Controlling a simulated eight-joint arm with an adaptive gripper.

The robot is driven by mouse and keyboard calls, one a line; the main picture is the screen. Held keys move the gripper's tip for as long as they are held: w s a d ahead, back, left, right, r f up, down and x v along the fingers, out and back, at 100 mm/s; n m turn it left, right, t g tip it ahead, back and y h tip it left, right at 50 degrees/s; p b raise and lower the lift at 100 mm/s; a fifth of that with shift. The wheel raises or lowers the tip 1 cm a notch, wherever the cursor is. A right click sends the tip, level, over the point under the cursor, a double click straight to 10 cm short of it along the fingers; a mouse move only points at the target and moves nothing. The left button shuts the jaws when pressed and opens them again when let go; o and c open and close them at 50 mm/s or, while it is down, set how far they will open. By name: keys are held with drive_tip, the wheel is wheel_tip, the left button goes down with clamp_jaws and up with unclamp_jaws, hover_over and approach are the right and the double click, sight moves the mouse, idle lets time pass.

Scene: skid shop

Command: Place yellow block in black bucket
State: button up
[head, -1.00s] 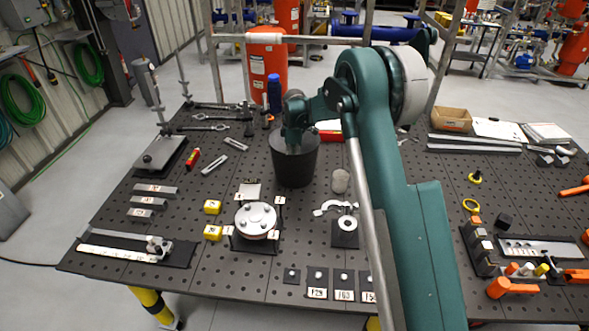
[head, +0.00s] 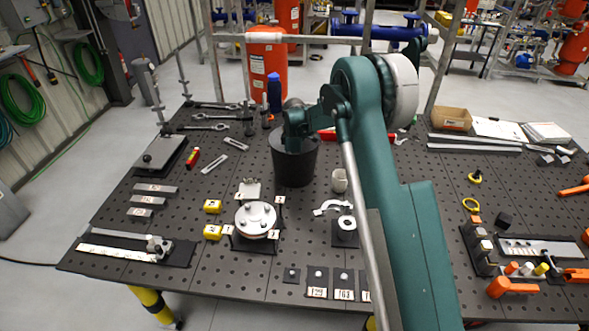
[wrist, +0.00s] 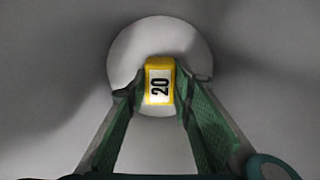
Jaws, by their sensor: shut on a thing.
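The black bucket (head: 294,165) stands upright at the middle of the perforated table. My arm reaches down into its mouth, and the bucket wall hides my gripper in the head view. In the wrist view, my gripper (wrist: 157,92) is inside the bucket, its green fingers shut on a yellow block (wrist: 159,64) with a white label reading 20. The grey inner wall surrounds the fingers, and the round bottom (wrist: 135,45) shows behind the block. I cannot tell whether the block touches the bottom. Two other yellow blocks, one (head: 212,206) behind the other (head: 212,232), lie on the table left of the flange.
A round bolted flange (head: 256,219) stands in front of the bucket. A small pale cup (head: 339,180) is to its right. A blue bottle (head: 274,94) stands close behind. Grey bars (head: 152,200) and tools lie to the left.

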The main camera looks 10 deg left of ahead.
drive_tip(key=o, duration=1)
drive_tip(key=shift+c, duration=0.2)
drive_tip(key=shift+r, duration=0.1)
wheel_tip(320, 180, up, 12)
idle(0.4)
